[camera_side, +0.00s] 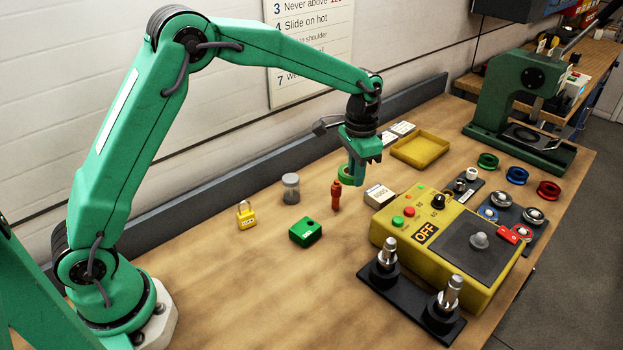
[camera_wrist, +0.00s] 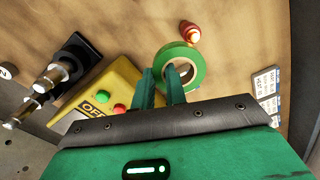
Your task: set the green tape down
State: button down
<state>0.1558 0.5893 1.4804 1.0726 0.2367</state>
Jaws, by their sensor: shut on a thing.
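The green tape (camera_side: 346,176) is a ring-shaped roll with a pale core. In the wrist view the green tape (camera_wrist: 183,68) hangs at my fingers, with its hole visible and its near edge at the jaws. My gripper (camera_side: 357,173) is shut on the roll's near side, above the bench. The gripper's two fingers also show in the wrist view (camera_wrist: 162,88). In the side view the roll appears just above and behind a red-orange upright object (camera_side: 336,197). That object shows beyond the roll in the wrist view (camera_wrist: 190,33). The exact height of the roll is unclear.
A white labelled box (camera_side: 379,195) and a yellow OFF control box (camera_side: 437,270) stand to the right. A green block (camera_side: 305,232), yellow padlock (camera_side: 246,215) and grey jar (camera_side: 291,188) stand left. A yellow tray (camera_side: 420,149) lies behind. Bare wood shows at front left.

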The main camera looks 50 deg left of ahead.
jog(key=s+d+r+n, duration=0.1)
jog(key=s+d+n, duration=0.2)
jog(key=s, duration=0.4)
jog(key=s+d+r+n, duration=0.15)
jog(key=s+d, duration=0.25)
jog(key=s, duration=0.4)
jog(key=s+f+n, duration=0.2)
jog(key=s+n, duration=0.4)
jog(key=s, duration=0.9)
jog(key=shift+s+a+f, duration=0.15)
jog(key=shift+s+f, duration=0.15)
jog(key=shift+s, duration=0.05)
send_over(274, 267)
notch_tip(274, 267, down, 7)
jog(key=shift+w+f, duration=0.1)
jog(key=shift+f, duration=1.95)
jog(key=shift+f, duration=0.1)
